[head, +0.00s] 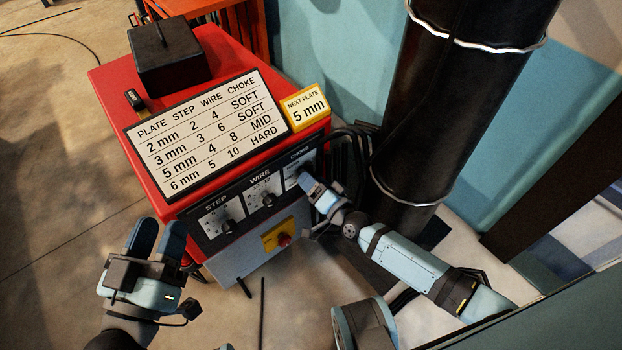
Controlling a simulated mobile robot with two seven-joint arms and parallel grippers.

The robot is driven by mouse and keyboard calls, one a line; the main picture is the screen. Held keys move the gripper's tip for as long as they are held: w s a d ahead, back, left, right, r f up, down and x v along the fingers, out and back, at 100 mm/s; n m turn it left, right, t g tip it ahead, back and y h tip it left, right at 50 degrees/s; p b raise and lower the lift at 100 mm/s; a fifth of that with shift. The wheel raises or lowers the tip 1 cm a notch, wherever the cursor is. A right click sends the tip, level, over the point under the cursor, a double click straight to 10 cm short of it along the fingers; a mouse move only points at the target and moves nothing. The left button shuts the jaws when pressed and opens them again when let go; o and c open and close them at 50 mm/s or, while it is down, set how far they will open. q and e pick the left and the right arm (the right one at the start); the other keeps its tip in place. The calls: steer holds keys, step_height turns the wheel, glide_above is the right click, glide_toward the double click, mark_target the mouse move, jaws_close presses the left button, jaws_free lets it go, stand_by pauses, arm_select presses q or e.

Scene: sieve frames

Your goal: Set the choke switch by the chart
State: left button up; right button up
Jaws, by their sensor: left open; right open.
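The red machine (108,92) has a black front panel with knobs labelled STEP, WIRE and CHOKE. The chart (207,134) on top lists plate, step, wire and choke; its 5 mm row reads 4, 8, MID. A yellow sign (306,107) reads NEXT PLATE 5 mm. The STEP knob (227,226) and WIRE knob (268,199) are visible. My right gripper (307,181) is at the choke switch, its fingers covering it, so its setting is hidden. Its finger gap is hard to see. My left gripper (159,236) is open and empty, left of the panel.
A black box (166,56) sits on the machine's top. A red knob on a yellow plate (281,239) is below the panel. A large black pipe (440,110) rises behind my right arm, with dark cables beside the machine. Open floor lies to the left.

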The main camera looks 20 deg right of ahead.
arm_select(q)
steer(key=shift+a+f+g+y+p, duration=0.25)
steer(key=shift+a+y+p, duration=0.25)
steer(key=shift+p, duration=0.85)
arm_select(e)
steer(key=v, duration=1.2)
steer(key=shift+s, duration=0.4)
steer(key=shift+d, duration=0.1)
